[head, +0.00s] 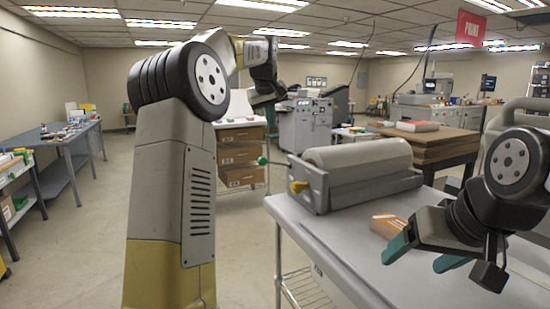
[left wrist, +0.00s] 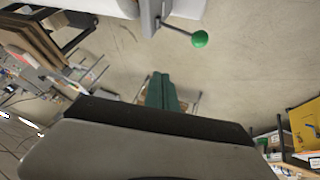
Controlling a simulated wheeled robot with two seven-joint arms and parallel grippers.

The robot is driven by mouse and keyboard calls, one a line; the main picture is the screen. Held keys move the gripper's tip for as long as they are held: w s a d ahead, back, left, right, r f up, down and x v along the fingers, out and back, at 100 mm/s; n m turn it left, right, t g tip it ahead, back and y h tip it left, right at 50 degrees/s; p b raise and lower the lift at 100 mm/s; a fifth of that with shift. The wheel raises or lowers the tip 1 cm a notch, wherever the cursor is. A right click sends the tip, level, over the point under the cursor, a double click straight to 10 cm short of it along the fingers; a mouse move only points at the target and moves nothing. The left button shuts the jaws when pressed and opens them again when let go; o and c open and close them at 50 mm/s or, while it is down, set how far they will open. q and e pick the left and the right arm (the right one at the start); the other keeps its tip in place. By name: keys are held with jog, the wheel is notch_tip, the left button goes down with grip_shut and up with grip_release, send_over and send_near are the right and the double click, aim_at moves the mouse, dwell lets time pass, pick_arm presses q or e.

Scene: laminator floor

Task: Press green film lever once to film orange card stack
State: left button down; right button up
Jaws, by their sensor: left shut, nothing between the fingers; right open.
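The laminator (head: 355,178) has a grey roll on top and stands on a grey table. Its green film lever (head: 262,160) sticks out at its left end, with a green ball tip; the ball (left wrist: 200,39) also shows in the left wrist view. My left gripper (left wrist: 161,82) is shut and empty, apart from the lever; in the head view it is raised above the lever, its fingertips unclear. The orange card stack (head: 387,223) lies on the table in front of the laminator, partly hidden by my right gripper (head: 421,257), which is open beside it.
The grey table (head: 330,235) has bare room at front left. A wooden table (head: 425,142) with a packet stands behind. Open floor lies left of the table.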

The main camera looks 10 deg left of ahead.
aim_at(263, 158)
pick_arm(q)
jog(key=shift+s+a+f, duration=0.2)
jog(key=shift+a+f, duration=0.05)
jog(key=shift+f, duration=1)
jog(key=shift+s+a+f, duration=0.25)
jog(key=shift+a+f, duration=0.05)
jog(key=shift+f, duration=0.95)
jog(key=shift+s+a+f, duration=0.2)
jog(key=shift+a+f, duration=0.05)
jog(key=shift+f, duration=1)
jog(key=shift+f, duration=0.15)
jog(key=shift+s+a+f, duration=0.1)
jog(key=shift+f, duration=0.15)
jog(key=shift+s+a+f, duration=0.1)
jog(key=shift+f, duration=0.5)
jog(key=shift+s+a+f, duration=0.1)
jog(key=shift+f, duration=0.45)
jog(key=shift+r, duration=0.1)
dwell(0.5)
jog(key=shift+w+d+r, duration=0.15)
jog(key=shift+d+r, duration=0.05)
jog(key=shift+r, duration=0.55)
jog(key=shift+w+d+r, duration=0.15)
jog(key=shift+r, duration=0.55)
jog(key=shift+r, duration=0.1)
